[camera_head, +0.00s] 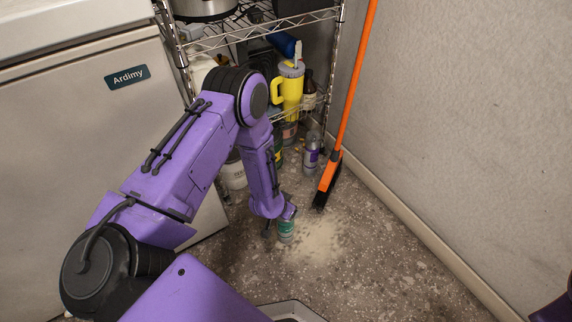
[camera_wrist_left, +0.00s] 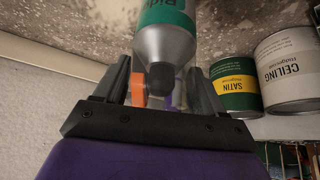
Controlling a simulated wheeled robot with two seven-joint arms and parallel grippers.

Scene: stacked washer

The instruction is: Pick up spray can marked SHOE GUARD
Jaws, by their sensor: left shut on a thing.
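A spray can with a silver shoulder and green label (camera_head: 286,230) is in my left gripper (camera_head: 279,221), low over the floor in the head view. In the left wrist view the can (camera_wrist_left: 167,45) sits between the two fingers, its dark cap toward the palm. Only part of a word starting "Rid" shows on its label; I cannot read SHOE GUARD. I cannot tell if its base touches the floor. Another can, silver and purple (camera_head: 311,152), stands near the shelf; its marking is too small to read. My right gripper is out of view.
Paint cans marked CEILING (camera_wrist_left: 287,70) and SATIN (camera_wrist_left: 235,87) stand near the can. An orange broom (camera_head: 346,110) leans by the right wall. Open floor (camera_head: 380,265) lies in front.

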